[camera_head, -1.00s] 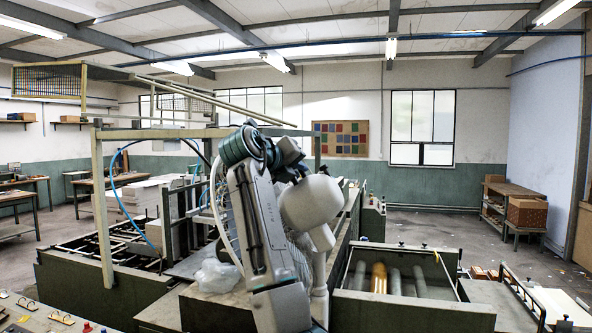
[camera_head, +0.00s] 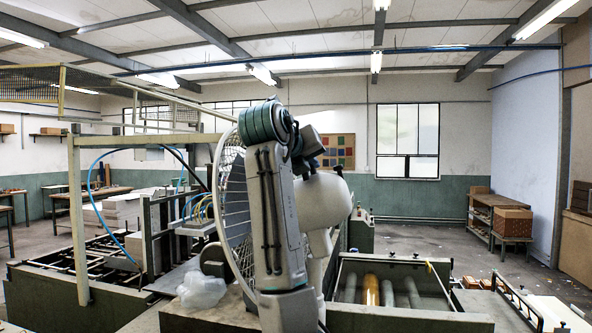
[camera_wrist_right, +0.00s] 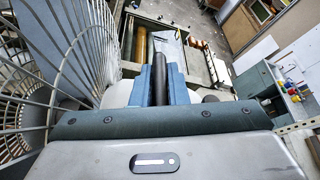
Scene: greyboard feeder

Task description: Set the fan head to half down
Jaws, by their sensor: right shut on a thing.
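The fan stands in the middle of the head view with its wire cage (camera_head: 234,190) facing left, the cage's top leaning a little left. Its pale rounded motor housing (camera_head: 325,203) sits behind, on a pale neck. My right arm stands in front and hides part of the fan. My right gripper (camera_wrist_right: 160,78) shows as blue fingers in the right wrist view, shut around a dark rod-like part of the fan head, with the pale housing (camera_wrist_right: 118,92) on either side below. The cage (camera_wrist_right: 50,60) fills the left of that view. My left gripper is out of view.
A clear plastic bag (camera_head: 202,290) lies on the machine top left of the fan. A roller unit (camera_head: 390,318) stands to the right. A pale frame post (camera_head: 78,220) and paper stacks stand at left. Open floor lies at the far right.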

